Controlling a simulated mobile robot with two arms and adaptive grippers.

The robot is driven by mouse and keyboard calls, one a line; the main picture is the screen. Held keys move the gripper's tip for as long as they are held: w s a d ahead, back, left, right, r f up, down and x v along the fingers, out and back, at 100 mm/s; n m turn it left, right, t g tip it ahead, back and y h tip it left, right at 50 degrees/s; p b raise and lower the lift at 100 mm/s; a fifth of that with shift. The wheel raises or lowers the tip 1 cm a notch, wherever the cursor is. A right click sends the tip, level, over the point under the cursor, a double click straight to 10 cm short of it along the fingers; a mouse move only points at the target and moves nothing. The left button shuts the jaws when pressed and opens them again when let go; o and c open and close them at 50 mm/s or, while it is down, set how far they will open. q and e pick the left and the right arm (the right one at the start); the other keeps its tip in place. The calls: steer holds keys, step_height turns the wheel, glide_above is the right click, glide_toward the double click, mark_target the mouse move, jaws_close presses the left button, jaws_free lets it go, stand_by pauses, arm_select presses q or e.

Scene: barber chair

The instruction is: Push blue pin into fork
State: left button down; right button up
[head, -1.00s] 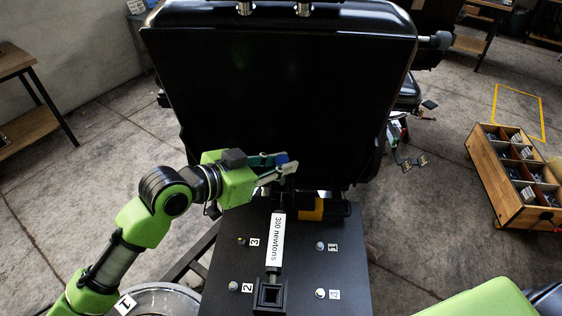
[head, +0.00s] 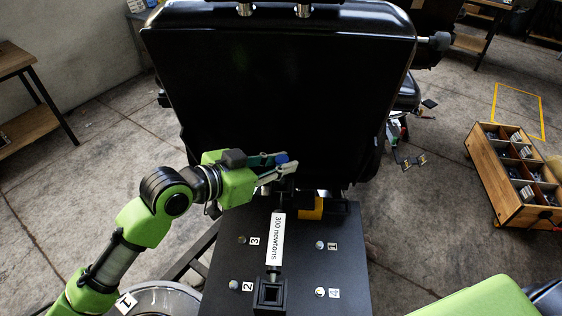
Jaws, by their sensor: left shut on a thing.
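The blue pin (head: 282,158) shows as a small blue piece between the fingertips of my left gripper (head: 286,163). My left gripper is shut on it, in front of the lower part of the black chair back and above the far end of the gas strut. The white strut labelled "300 newtons" (head: 277,238) lies along the black plate (head: 318,268). The fork at its far end is dark and partly hidden below the gripper, so I cannot tell how the pin sits relative to it. My right gripper is not in view.
The black chair back (head: 280,90) rises right behind the gripper. A yellow part (head: 311,209) lies right of the strut's far end. Numbered bolts (head: 320,245) stand on the plate. A wooden bin (head: 503,188) with compartments stands on the floor at right.

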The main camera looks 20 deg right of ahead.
mark_target(281, 184)
arm_select(q)
steer(key=shift+f+b, duration=0.65)
steer(key=shift+f, duration=0.45)
steer(key=shift+f+b, duration=1.35)
steer(key=shift+f, duration=0.75)
steer(key=c, duration=1.8)
jaws_free()
steer(key=shift+c, duration=0.2)
steer(key=shift+f, duration=0.1)
steer(key=shift+s+a, duration=0.1)
steer(key=shift+a, duration=0.25)
steer(key=v, duration=1.1)
steer(key=shift+r, duration=0.5)
steer(key=shift+a, duration=0.1)
